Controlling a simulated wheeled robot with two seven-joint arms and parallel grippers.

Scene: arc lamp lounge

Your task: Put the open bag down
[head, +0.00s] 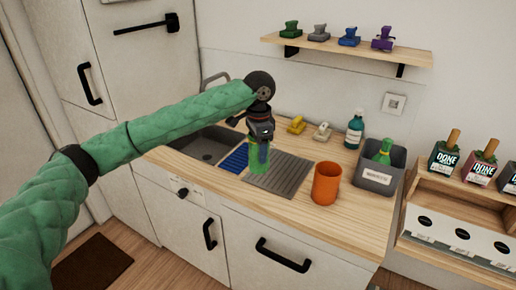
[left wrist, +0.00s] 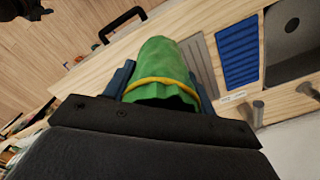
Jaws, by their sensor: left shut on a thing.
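My left gripper (head: 262,140) points down over the counter beside the sink. It is shut on a green bag (head: 258,160), which hangs below the fingers over a grey ribbed mat (head: 290,178). I cannot tell whether the bag touches the mat. In the left wrist view the green bag (left wrist: 165,65) has a yellow band and a wavy edge, and sits between the blue fingers. Its inside is hidden there. My right gripper is not recognisable in either view.
A blue ribbed mat (head: 235,158) and the sink (head: 205,146) lie to the left. An orange cup (head: 326,184), a labelled grey bin (head: 377,181) with a green item (head: 383,152), a teal bottle (head: 354,132), and yellow (head: 296,125) and pale (head: 322,132) clips stand on the counter.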

